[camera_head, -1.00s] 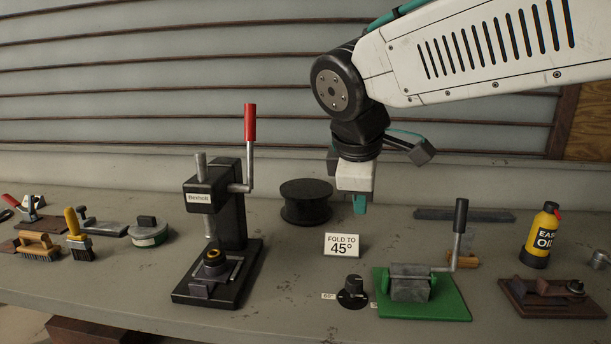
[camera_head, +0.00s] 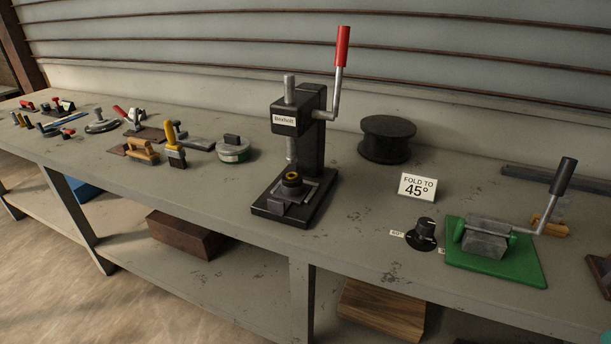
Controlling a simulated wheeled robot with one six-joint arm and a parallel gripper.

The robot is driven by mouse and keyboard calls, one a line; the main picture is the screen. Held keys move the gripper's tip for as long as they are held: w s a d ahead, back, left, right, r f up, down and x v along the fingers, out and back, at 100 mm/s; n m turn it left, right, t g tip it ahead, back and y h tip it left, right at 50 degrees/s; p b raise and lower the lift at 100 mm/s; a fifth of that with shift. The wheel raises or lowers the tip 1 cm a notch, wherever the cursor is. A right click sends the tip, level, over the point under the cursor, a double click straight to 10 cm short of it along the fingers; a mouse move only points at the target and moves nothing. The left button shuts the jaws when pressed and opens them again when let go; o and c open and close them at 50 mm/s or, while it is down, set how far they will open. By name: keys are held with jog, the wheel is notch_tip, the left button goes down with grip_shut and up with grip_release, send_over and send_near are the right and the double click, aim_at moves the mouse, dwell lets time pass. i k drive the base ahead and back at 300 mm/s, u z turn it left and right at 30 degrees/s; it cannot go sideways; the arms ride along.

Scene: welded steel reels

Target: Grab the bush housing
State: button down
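The bush housing (camera_head: 292,187) looks to be the dark round part with a brass-yellow ring in its top. It sits on the base of the black arbor press (camera_head: 311,140), under the press's steel ram (camera_head: 291,150). A gap shows between the ram and the ring. The press's red-tipped lever (camera_head: 342,48) points up. My gripper is out of view. Only a small teal patch shows at the bottom right corner, and I cannot tell which part it is.
Right of the press are a black reel (camera_head: 387,140), a "FOLD TO 45°" sign (camera_head: 417,187), a black dial (camera_head: 421,234) and a green-based bender (camera_head: 497,252). Brushes (camera_head: 174,145) and a round tin (camera_head: 233,150) stand left. The bench front left of the press is clear.

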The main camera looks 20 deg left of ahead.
aim_at(289, 192)
jog(key=z, duration=3.15)
jog(key=k, duration=1.9)
jog(key=u, duration=1.85)
